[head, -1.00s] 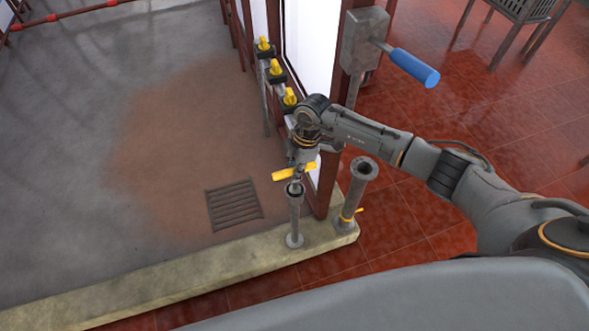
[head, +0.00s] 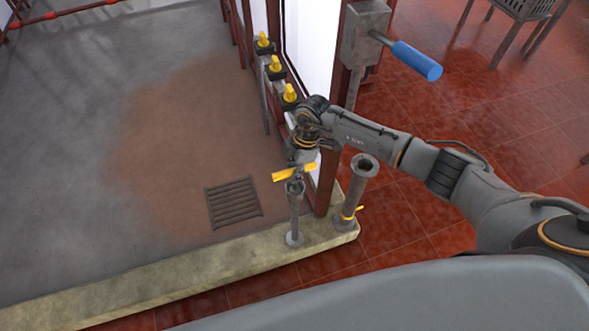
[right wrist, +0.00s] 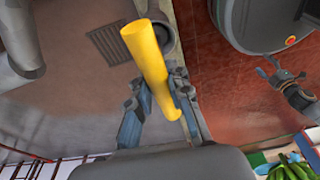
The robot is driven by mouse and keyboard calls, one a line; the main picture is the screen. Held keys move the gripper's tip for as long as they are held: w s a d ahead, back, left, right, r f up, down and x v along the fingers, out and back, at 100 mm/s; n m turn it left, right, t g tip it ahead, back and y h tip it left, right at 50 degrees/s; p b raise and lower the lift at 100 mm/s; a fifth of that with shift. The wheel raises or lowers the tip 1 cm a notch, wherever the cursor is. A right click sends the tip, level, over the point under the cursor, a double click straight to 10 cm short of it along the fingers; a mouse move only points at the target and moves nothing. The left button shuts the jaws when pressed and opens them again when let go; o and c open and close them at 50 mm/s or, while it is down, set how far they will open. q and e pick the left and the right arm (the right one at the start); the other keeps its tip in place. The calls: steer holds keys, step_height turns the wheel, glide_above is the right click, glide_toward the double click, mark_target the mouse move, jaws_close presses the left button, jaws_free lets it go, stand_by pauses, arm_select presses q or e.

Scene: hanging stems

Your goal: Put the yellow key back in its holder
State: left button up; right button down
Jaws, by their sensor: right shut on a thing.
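The yellow key (head: 293,172) shows in the head view as a yellow crossbar under my right gripper (head: 303,158). It is over the mouth of a slim grey upright tube (head: 295,215). Whether its lower end is inside the tube is hard to see. In the right wrist view the yellow bar (right wrist: 150,65) lies between the two fingers of my right gripper (right wrist: 160,100), which is shut on it. A grey round opening (right wrist: 165,38) shows partly behind the bar. What looks like my left gripper (right wrist: 283,82) shows small at the right of that view.
Several yellow-topped valves (head: 275,70) line the wall behind. A blue-handled lever box (head: 365,35) is beyond my arm. A floor grate (head: 233,203) lies left.

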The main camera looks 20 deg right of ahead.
steer(key=shift+f, duration=0.55)
stand_by(0.4)
steer(key=shift+f, duration=0.1)
stand_by(0.7)
steer(key=c, duration=0.8)
jaws_free()
steer(key=shift+o, duration=0.2)
step_height(320, 180, up, 9)
steer(key=p, duration=0.8)
steer(key=shift+f, duration=0.2)
steer(key=shift+f, duration=0.1)
